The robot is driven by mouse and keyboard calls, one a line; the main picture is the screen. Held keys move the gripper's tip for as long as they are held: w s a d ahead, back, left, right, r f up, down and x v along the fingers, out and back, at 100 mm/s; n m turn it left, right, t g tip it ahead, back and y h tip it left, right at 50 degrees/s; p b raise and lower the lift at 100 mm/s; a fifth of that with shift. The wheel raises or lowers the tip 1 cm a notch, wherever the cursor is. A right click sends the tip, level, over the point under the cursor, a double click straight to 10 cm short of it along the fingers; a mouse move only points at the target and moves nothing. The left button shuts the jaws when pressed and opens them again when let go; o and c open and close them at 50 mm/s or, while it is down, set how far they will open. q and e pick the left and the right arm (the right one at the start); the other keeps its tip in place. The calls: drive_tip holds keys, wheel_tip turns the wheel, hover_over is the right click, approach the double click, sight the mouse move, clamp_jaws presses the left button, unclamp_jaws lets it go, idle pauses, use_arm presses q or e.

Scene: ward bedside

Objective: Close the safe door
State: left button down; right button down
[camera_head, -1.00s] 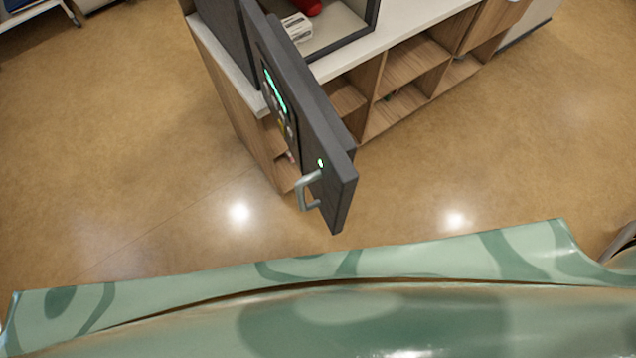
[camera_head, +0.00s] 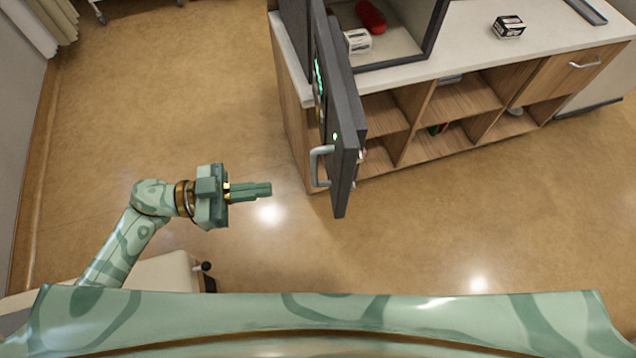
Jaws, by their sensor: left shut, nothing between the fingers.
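The dark grey safe (camera_head: 436,35) stands on the white counter top at the upper middle. Its door (camera_head: 347,115) is wide open and sticks out past the counter's front edge toward me. The door's outer face is turned left and carries a silver handle (camera_head: 318,166) and a keypad with a green display, seen edge-on. A red object (camera_head: 371,16) and a small white box (camera_head: 357,40) are inside the safe. My left gripper (camera_head: 268,189) is shut and empty, left of the handle and apart from it. My right gripper is out of view.
The wooden cabinet (camera_head: 295,130) with open shelves is under the counter (camera_head: 470,40). A small black-and-white box (camera_head: 508,27) and a dark tray (camera_head: 588,10) lie on the counter. A cream-coloured piece (camera_head: 165,275) stands at lower left. The floor around the door is clear.

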sight(336, 181)
use_arm(q)
drive_tip(key=d, duration=0.3)
drive_tip(key=w+d, duration=0.1)
drive_tip(key=d, duration=0.3)
drive_tip(key=d+b, duration=0.1)
drive_tip(key=d, duration=0.3)
drive_tip(key=shift+w+d, duration=0.2)
drive_tip(key=shift+w, duration=0.15)
